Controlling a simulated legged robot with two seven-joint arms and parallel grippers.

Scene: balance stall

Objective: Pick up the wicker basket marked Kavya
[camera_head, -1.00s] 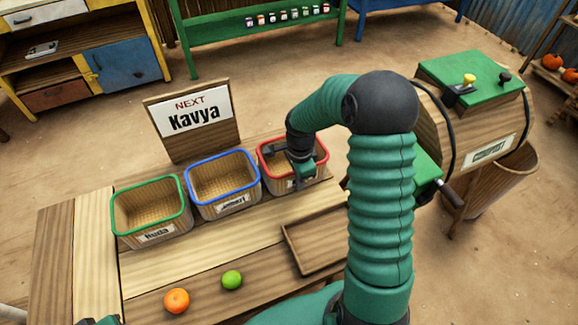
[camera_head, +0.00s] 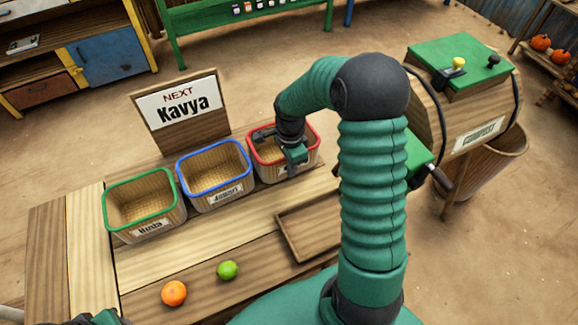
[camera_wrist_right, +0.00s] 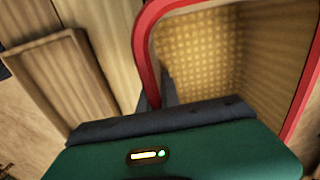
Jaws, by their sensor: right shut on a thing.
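The red-rimmed wicker basket (camera_head: 311,152) stands at the right end of a row of baskets. My right gripper (camera_head: 283,149) is shut on its rim and hides much of its front and label, so I cannot read the name. In the right wrist view the red rim (camera_wrist_right: 148,45) runs down to a dark finger, with the woven inside to the right. Whether the basket is clear of the table I cannot tell. The sign (camera_head: 180,108) behind the row reads "NEXT Kavya". Part of my left gripper (camera_head: 95,319) shows at the bottom left edge; its jaws are unclear.
A shallow wooden tray (camera_head: 285,238) lies in front. An orange (camera_head: 174,293) and a lime (camera_head: 228,270) lie on the table (camera_head: 150,262). A machine (camera_head: 470,105) stands right.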

